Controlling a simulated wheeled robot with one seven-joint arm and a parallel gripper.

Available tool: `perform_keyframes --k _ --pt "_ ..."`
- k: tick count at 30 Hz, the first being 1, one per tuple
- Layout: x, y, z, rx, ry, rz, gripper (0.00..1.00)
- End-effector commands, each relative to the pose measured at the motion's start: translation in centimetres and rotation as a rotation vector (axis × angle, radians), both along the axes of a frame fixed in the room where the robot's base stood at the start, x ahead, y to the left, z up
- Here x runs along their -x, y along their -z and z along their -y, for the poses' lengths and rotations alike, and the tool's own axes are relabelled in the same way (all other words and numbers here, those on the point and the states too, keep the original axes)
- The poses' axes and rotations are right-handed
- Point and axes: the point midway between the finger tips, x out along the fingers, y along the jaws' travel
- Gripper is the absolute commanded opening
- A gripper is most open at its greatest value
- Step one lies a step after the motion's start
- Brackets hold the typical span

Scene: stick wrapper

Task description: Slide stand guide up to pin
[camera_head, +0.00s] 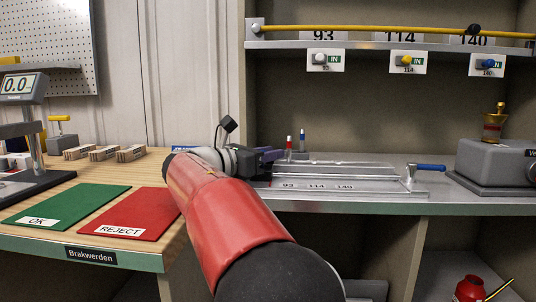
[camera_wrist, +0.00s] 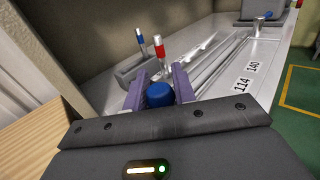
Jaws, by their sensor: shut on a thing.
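My gripper (camera_head: 270,155) is at the left end of the metal stand (camera_head: 400,191) on the shelf. In the wrist view its purple fingers (camera_wrist: 160,92) are shut on a round blue knob (camera_wrist: 159,95). The knob seems to be the stand guide's, but what lies under it is hidden. A red-topped pin (camera_wrist: 160,47) stands upright just beyond the fingers, and a blue-topped pin (camera_wrist: 140,39) stands behind it to the left; both also show in the head view, the red (camera_head: 289,143) and the blue (camera_head: 302,139).
A grey block (camera_wrist: 138,70) is beside the pins. A blue-handled lever (camera_head: 428,167) is at the stand's right end. A grey machine (camera_head: 495,163) stands farther right. Green OK (camera_head: 65,205) and red REJECT (camera_head: 135,212) mats lie on the wooden bench at left.

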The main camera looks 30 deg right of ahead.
Motion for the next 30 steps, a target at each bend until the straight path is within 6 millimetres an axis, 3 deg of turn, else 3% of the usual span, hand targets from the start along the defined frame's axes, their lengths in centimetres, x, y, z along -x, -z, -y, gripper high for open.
perform_keyframes --k 9,17,18,22,30 --pt "1.6 0.0 2.3 -0.001 0.002 0.0 0.0" --pt "1.6 0.1 2.4 -0.001 0.0 -0.001 0.0" --pt "1.6 0.1 2.4 -0.001 0.0 -0.001 0.3" --pt "1.6 0.1 2.4 0.0 0.0 -0.001 0.47" --pt "1.6 0.0 2.3 0.0 0.0 0.0 0.48"
